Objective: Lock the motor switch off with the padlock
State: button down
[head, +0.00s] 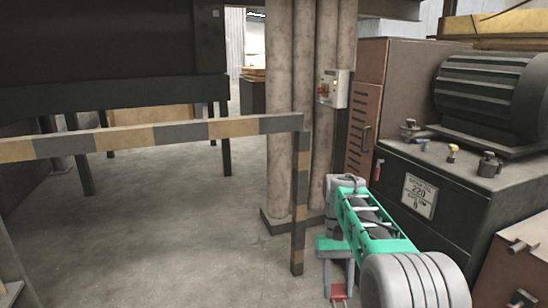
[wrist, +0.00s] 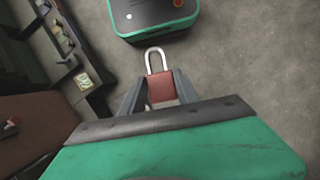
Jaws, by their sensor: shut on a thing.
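A small red padlock (wrist: 162,91) with a pale metal shackle is held between the two fingers of my gripper (wrist: 159,84) in the wrist view. The shackle sticks out past the fingertips; I cannot tell if it is locked or open. In the head view my gripper (head: 338,292) hangs low beside the striped post, with a bit of red at its lower end. A pale switch box (head: 339,88) with a red and yellow knob (head: 323,90) is mounted by the pipes, above and beyond my gripper and well apart from it. The knob's position is too small to read.
A yellow-and-grey striped barrier (head: 180,136) with a post (head: 299,210) stands in front of the pipes (head: 305,80). A large motor (head: 490,92) on a dark cabinet (head: 435,200) stands at right. The grey floor (head: 170,240) at left is open.

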jog(key=s+r+p, duration=0.2)
jog(key=r+p, duration=0.6)
jog(key=p, duration=0.1)
jog(key=s+r+p, duration=0.2)
jog(key=r+p, duration=0.6)
jog(key=p, duration=0.1)
notch_tip(320, 180, up, 9)
jog(key=p, duration=1.1)
send_over(339, 305)
jog(key=s, duration=0.5)
jog(key=shift+a+b, duration=0.3)
jog(key=shift+a, duration=0.05)
